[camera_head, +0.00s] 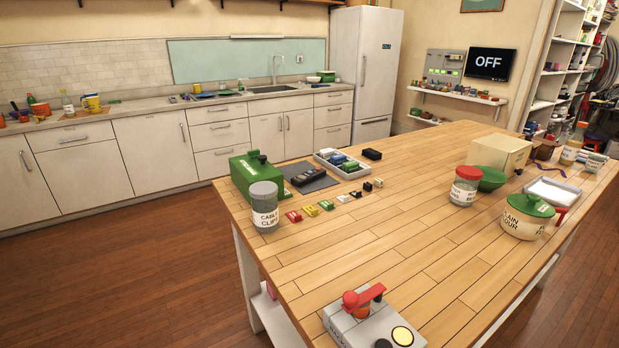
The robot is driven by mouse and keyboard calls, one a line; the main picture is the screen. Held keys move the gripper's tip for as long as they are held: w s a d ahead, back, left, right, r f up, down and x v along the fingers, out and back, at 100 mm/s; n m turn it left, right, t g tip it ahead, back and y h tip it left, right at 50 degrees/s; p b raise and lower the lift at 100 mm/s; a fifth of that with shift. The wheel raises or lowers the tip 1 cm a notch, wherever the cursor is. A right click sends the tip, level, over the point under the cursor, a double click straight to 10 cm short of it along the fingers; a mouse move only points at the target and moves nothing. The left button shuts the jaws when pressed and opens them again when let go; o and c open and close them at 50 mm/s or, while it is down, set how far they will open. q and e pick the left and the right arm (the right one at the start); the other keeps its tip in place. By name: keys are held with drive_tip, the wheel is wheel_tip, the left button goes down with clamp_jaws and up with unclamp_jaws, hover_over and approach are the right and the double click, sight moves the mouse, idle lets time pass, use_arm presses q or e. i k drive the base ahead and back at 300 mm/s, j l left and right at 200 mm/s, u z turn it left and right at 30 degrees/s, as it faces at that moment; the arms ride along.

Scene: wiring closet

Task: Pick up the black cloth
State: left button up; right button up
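No thing in view is clearly a black cloth. The nearest match is a flat dark grey sheet (323,183) at the far left part of the wooden table; I cannot tell whether it is cloth or a mat. A dark handheld device (308,180) lies on it and covers part of it. A green box (252,177) stands just left of it, and a grey tray with small blocks (343,171) lies just right of it. Neither of my grippers is in view.
A cable-clips jar (265,214), small coloured blocks (311,210) and a small black block (372,154) are near the sheet. A grey box with a red lever (364,327) sits at the near edge. Jars and bowls crowd the right. The table's middle is clear.

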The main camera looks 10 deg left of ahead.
sight(373, 153)
drive_tip(key=i+j+u, duration=0.15)
drive_tip(key=j, duration=0.2)
drive_tip(key=j+u, duration=0.15)
drive_tip(key=j, duration=0.2)
drive_tip(key=i+j+u, duration=0.3)
drive_tip(key=i+j, duration=0.15)
drive_tip(key=i+j+u, duration=0.3)
drive_tip(key=i+j, duration=0.15)
drive_tip(key=i+j+u, duration=0.3)
drive_tip(key=i, duration=0.2)
drive_tip(key=i+j+u, duration=0.1)
drive_tip(key=i+u, duration=0.15)
drive_tip(key=i, duration=0.3)
drive_tip(key=i+z, duration=0.2)
drive_tip(key=i, duration=0.25)
drive_tip(key=i+j+z, duration=0.15)
drive_tip(key=i, duration=0.3)
drive_tip(key=i+j+z, duration=0.2)
drive_tip(key=i, duration=0.25)
drive_tip(key=i+l+z, duration=0.15)
drive_tip(key=z, duration=0.25)
drive_tip(key=i+z, duration=0.4)
drive_tip(key=i+l+z, duration=0.1)
drive_tip(key=z, duration=0.3)
drive_tip(key=i+j+z, duration=0.15)
drive_tip(key=i+z, duration=0.25)
drive_tip(key=i+j+z, duration=0.15)
drive_tip(key=z, duration=0.25)
